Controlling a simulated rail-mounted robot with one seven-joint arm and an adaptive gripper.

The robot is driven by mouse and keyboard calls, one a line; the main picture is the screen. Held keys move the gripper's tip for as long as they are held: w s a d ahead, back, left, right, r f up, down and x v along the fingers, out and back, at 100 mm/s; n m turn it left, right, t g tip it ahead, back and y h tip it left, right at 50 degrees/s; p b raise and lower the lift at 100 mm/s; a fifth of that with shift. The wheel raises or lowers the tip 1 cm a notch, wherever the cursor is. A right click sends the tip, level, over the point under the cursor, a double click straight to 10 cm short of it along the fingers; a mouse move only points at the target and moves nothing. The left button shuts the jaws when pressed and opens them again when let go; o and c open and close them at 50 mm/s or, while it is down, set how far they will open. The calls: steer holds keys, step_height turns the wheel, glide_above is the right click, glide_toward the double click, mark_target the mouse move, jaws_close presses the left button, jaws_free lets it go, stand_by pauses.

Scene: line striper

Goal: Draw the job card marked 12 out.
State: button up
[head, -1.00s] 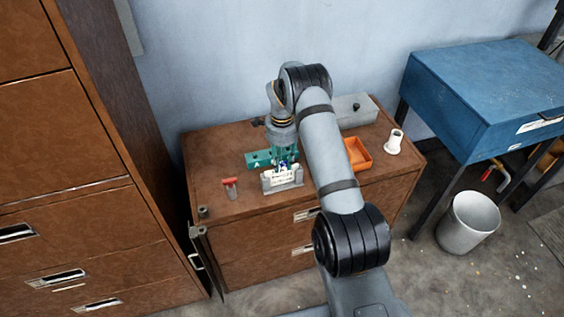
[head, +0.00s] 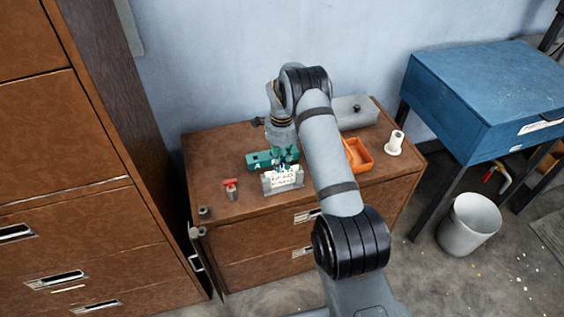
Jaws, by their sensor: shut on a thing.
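A small grey rack (head: 283,189) holds several white cards (head: 282,177) upright on the brown cabinet top. The marks on the cards are too small to read, so I cannot tell which one is 12. My gripper (head: 285,162) is right above the rack, pointing down, with teal fingers. It is shut on a card at the top of the rack; the fingertips and the held part are small and partly hidden. I cannot tell whether that card is clear of the rack.
A teal block marked A (head: 258,161) stands close behind the rack. A red-topped item (head: 231,188) is at left. An orange tray (head: 358,154), a white cone-like piece (head: 395,143) and a grey box (head: 355,112) are at right.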

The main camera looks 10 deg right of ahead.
steer(key=shift+w+r, duration=0.15)
steer(key=shift+w, duration=0.1)
jaws_close()
steer(key=shift+w+d+r, duration=0.1)
steer(key=shift+r, duration=0.7)
steer(key=shift+r+p, duration=0.35)
steer(key=shift+p, duration=0.1)
step_height(320, 180, up, 7)
steer(key=p, duration=0.4)
steer(key=shift+s, duration=0.2)
steer(key=shift+r, duration=0.1)
